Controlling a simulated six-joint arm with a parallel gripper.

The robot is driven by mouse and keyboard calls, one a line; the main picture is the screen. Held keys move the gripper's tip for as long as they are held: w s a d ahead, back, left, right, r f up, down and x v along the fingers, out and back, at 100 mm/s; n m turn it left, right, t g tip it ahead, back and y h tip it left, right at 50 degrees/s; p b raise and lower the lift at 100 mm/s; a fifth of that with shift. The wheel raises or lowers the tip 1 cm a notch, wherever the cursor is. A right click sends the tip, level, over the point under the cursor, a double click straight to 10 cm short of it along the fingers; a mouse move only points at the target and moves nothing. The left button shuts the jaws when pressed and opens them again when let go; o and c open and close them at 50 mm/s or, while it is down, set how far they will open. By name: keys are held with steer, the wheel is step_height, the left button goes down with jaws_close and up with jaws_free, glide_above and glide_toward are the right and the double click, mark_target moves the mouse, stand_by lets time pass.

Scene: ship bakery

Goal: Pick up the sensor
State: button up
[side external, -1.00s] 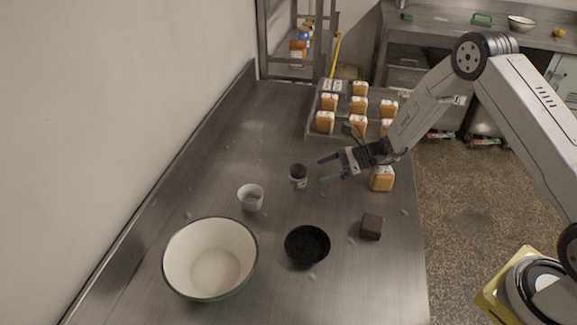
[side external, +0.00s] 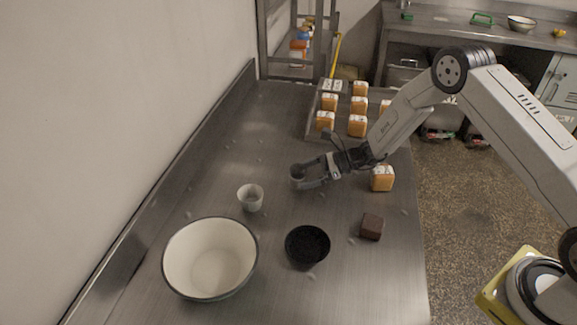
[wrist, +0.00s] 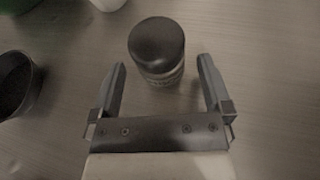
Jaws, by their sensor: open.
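A small upright cylinder with a dark rounded top and a pale printed lower band (wrist: 157,50) stands on the steel counter; I take it to be the sensor, as nothing else here looks more like one. In the side external view the sensor (side external: 296,175) is partly hidden by my gripper (side external: 303,175). In the wrist view my gripper (wrist: 161,66) is open, with one finger on each side of the sensor's near part. Gaps show between it and both fingers, and its far part reaches beyond the tips.
A white cup (side external: 251,198), a large cream bowl (side external: 211,258), a black bowl (side external: 307,246) and a brown block (side external: 371,227) stand nearer the camera. An orange-and-white block (side external: 382,178) is beside my wrist. A tray (side external: 342,135) with several similar blocks lies behind.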

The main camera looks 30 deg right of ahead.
steer(key=shift+x, duration=1.35)
jaws_close()
steer(key=shift+r, duration=0.15)
steer(key=shift+r, duration=0.7)
steer(key=s+d+r, duration=0.2)
steer(key=s+r, duration=0.9)
steer(key=s, duration=0.3)
steer(key=shift+r, duration=0.15)
